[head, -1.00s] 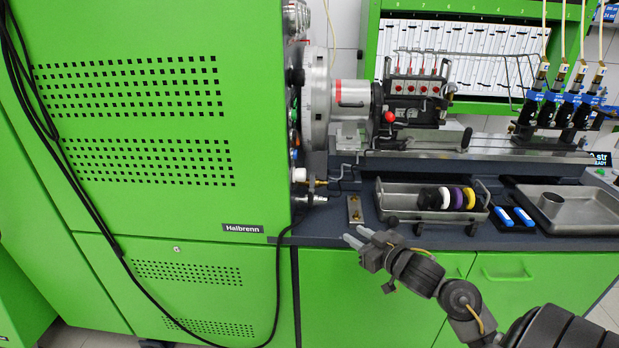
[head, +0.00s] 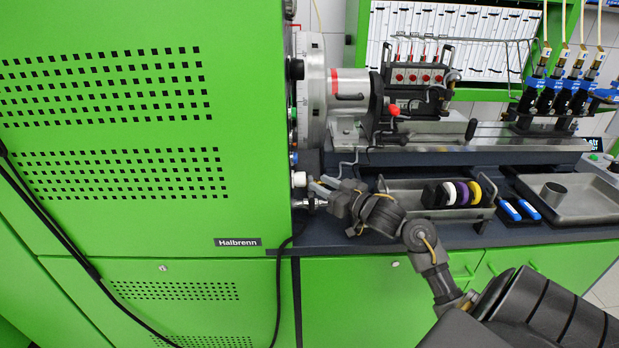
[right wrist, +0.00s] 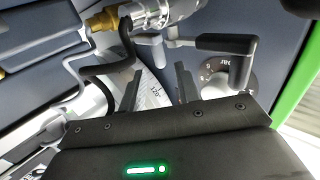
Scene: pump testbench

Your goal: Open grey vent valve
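In the head view the metal fitting (head: 311,204) sticks out low on the green cabinet's right side, and the lever cannot be made out there. My right gripper (head: 319,192) reaches left to this fitting. In the right wrist view my gripper (right wrist: 157,88) has its two dark fingers apart with nothing held between them. I cannot tell whether a finger touches the lever. My left gripper is not in view.
A round dial marked "bar" (right wrist: 238,78) and a brass fitting with a dark hose (right wrist: 103,20) lie close by. The green cabinet (head: 240,190) blocks the left. A tray with coloured rings (head: 420,212) stands right of my gripper.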

